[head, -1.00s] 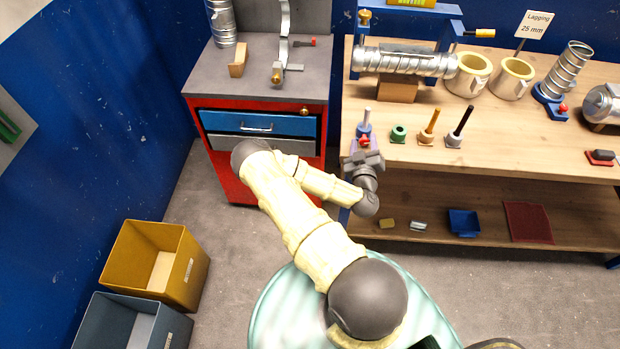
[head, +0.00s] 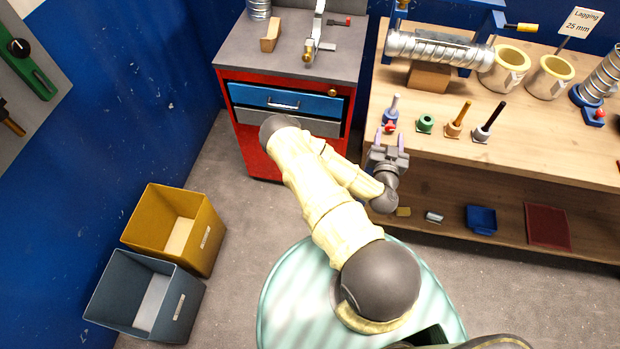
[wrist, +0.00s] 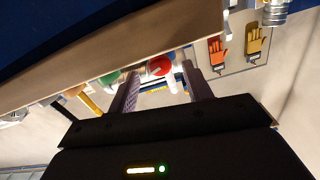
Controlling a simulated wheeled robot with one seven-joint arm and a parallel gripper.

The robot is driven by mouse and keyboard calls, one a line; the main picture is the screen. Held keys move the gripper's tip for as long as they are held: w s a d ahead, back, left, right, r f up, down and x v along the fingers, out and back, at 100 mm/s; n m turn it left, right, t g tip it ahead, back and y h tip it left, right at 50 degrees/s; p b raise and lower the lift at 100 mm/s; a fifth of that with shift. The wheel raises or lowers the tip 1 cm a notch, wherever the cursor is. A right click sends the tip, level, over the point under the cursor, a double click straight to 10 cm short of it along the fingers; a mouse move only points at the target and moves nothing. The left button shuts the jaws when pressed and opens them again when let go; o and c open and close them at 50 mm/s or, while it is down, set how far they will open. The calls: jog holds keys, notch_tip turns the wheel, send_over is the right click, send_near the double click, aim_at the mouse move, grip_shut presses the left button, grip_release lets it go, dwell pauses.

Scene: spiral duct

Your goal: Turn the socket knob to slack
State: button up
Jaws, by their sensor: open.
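A small red knob (head: 390,126) sits at the front of a blue socket (head: 392,114) with a pale peg, near the bench's front left edge. I take this to be the socket knob; its setting marks are too small to read. My gripper (head: 390,142) is open, just in front of the knob, with its two purple fingers pointing toward the bench. In the wrist view the red knob (wrist: 159,67) shows beyond and between the spread fingers of my gripper (wrist: 160,84). Nothing is held, and the fingers look apart from the knob.
A spiral duct (head: 440,48) lies behind. A red cabinet (head: 262,155) stands left of the bench; bins (head: 175,225) are on the floor.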

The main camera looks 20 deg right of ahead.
jog(key=shift+v, duration=7.3)
jog(key=shift+w+d+f+m+g+h+b, duration=0.95)
jog(key=shift+f+m+g+h+b, duration=0.5)
jog(key=shift+f+m+g, duration=1.75)
jog(key=shift+w+a+f+g+y+b, duration=1.3)
jog(key=shift+w+a+g+y+b, duration=0.7)
jog(key=shift+a, duration=1.3)
jog(key=w+a+r+n+g+y+b, duration=0.1)
jog(key=w+a+r+n+y+b, duration=0.25)
jog(key=a, duration=0.55)
jog(key=s+a+r+n+y+b, duration=0.2)
jog(key=s+a+r+n+y, duration=0.2)
jog(key=r+n, duration=0.3)
jog(key=shift+a+r+n+g+y, duration=0.45)
jog(key=shift+a+r, duration=0.2)
jog(key=shift+a, duration=0.2)
